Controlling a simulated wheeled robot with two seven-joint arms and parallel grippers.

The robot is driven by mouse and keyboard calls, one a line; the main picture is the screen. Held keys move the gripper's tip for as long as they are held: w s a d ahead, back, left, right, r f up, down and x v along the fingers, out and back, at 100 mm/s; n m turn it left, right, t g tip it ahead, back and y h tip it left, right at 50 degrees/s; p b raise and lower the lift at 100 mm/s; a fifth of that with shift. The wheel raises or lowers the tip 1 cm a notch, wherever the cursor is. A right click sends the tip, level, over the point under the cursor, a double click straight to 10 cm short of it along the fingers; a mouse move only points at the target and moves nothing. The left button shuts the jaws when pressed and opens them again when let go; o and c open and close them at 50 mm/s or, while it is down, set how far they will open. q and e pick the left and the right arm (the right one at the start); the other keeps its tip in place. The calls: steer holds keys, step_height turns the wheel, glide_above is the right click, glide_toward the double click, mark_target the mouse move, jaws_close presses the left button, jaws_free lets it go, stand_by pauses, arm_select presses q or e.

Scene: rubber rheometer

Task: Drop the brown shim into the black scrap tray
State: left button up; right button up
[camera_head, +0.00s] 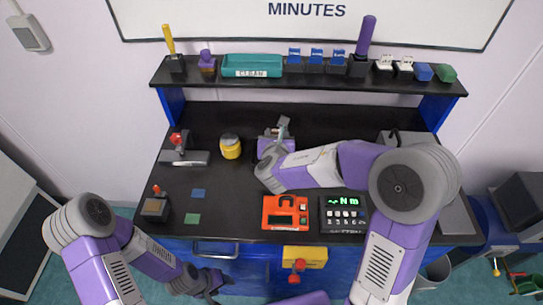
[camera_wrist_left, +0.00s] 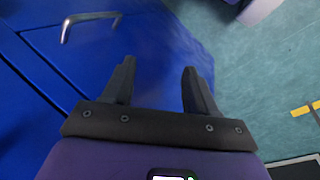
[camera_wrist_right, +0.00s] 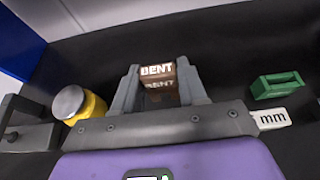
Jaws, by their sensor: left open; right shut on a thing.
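The brown shim (camera_wrist_right: 158,74), a small block marked "BENT", sits between the fingertips of my right gripper (camera_wrist_right: 160,88) in the right wrist view. My right gripper is shut on it, over the black bench top (camera_wrist_right: 225,45). In the head view my right gripper (camera_head: 283,126) is at the bench's middle back, and I cannot make out the shim there. My left gripper (camera_wrist_left: 158,80) is open and empty, low before the blue cabinet; in the head view it is at the lower left (camera_head: 213,284). I cannot pick out the black scrap tray with certainty.
A yellow jar with a grey lid (camera_head: 230,147) stands left of my right gripper. A teal tray (camera_head: 252,66) and several small items line the shelf. An orange device (camera_head: 285,213) and keypad box (camera_head: 343,214) stand in front.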

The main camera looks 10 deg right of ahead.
steer(key=o, duration=1.1)
steer(key=shift+o, duration=0.2)
steer(key=v, duration=0.7)
steer(key=shift+s+r, duration=0.15)
steer(key=shift+s, duration=0.1)
steer(key=shift+a, duration=0.1)
